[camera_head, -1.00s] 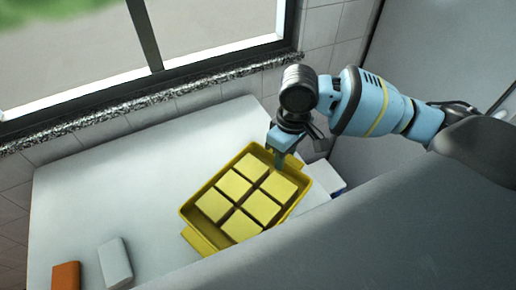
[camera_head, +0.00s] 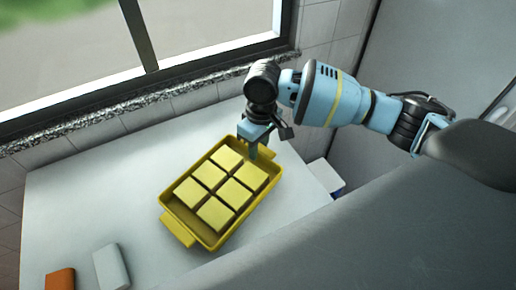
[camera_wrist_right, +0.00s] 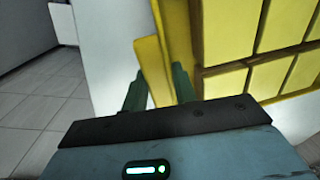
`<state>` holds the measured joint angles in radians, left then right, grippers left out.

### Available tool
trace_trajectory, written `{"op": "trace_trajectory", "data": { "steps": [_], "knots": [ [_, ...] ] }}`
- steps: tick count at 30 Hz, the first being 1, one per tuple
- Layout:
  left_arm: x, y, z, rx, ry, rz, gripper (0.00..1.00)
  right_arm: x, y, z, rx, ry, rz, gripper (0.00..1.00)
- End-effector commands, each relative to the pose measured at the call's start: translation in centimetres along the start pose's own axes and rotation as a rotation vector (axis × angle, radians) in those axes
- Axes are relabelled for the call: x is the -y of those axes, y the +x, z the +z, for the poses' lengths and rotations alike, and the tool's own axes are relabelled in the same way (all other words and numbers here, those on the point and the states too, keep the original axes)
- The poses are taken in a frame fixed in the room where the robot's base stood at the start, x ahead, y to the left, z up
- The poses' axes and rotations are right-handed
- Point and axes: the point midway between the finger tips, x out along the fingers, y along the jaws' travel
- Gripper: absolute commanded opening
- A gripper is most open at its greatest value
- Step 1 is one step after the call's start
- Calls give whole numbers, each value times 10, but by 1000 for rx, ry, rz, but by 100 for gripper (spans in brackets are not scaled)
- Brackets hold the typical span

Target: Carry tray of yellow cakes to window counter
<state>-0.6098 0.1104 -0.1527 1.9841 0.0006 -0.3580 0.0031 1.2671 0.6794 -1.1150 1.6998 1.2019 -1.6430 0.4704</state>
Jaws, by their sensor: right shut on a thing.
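A yellow tray (camera_head: 167,204) holds several square yellow cakes (camera_head: 215,214) in two rows. It is over the white counter below the window; I cannot tell whether it touches the surface. In the right wrist view the two fingers (camera_wrist_right: 160,88) straddle the tray's yellow edge (camera_wrist_right: 150,60), and the cakes (camera_wrist_right: 230,35) show beyond. My left gripper is not in view.
The white counter (camera_head: 90,200) is clear left of the tray. A white block (camera_head: 111,267) and an orange block (camera_head: 60,279) lie at its lower left. A white box (camera_head: 326,177) is at the right edge. The window (camera_head: 150,55) with a speckled sill is behind.

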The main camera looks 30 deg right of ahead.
Motion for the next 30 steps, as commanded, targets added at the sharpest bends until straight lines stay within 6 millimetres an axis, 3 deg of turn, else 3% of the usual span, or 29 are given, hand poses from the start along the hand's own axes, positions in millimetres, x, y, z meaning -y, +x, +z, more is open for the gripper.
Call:
{"op": "trace_trajectory", "data": {
  "steps": [3,9,10,15,25,30],
  "knots": [
    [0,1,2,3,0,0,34,-1,10,-1,-6,0,-2,0],
    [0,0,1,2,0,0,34,-1,11,-1,-7,-1,0,0],
    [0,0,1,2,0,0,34,-2,13,0,-2,0,3,29],
    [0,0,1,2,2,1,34,-2,13,0,-2,0,2,49],
    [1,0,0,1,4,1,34,-2,10,-1,-4,0,1,49],
    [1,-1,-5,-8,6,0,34,-2,-11,-1,-6,1,1,49]
  ]
}}
